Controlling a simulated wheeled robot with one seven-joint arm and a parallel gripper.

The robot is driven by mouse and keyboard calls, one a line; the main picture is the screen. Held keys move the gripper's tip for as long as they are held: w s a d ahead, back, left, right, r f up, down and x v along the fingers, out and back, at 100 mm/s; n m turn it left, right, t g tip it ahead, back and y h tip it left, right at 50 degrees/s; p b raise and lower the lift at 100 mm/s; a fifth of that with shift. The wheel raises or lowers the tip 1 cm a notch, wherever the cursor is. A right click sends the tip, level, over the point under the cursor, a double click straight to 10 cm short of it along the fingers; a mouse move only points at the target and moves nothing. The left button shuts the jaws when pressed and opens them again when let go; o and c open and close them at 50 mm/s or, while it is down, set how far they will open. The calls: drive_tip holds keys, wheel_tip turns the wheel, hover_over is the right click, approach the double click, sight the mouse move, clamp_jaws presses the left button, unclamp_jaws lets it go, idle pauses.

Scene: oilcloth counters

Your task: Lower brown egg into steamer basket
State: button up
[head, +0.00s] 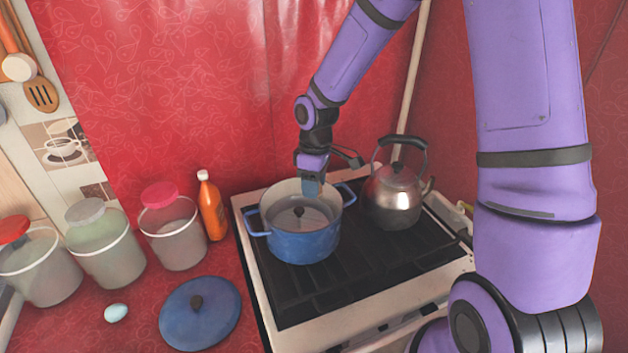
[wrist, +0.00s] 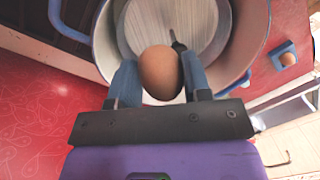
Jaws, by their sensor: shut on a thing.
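The brown egg (wrist: 160,73) is held between the two blue fingers of my gripper (wrist: 161,70) in the wrist view. In the head view my gripper (head: 311,187) points down over the blue pot (head: 303,246), and the egg is hidden there. The steamer basket (head: 283,219) lies inside the pot, a pale ribbed disc with a dark upright knob. The basket also shows in the wrist view (wrist: 205,28), behind the egg. I cannot tell how large the gap is between egg and basket.
A steel kettle (head: 393,196) stands close to the pot's right on the stove (head: 350,282).

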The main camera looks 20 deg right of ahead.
sight(300, 222)
drive_tip(key=shift+f, duration=2.1)
drive_tip(key=shift+f, duration=0.25)
drive_tip(key=o, duration=0.7)
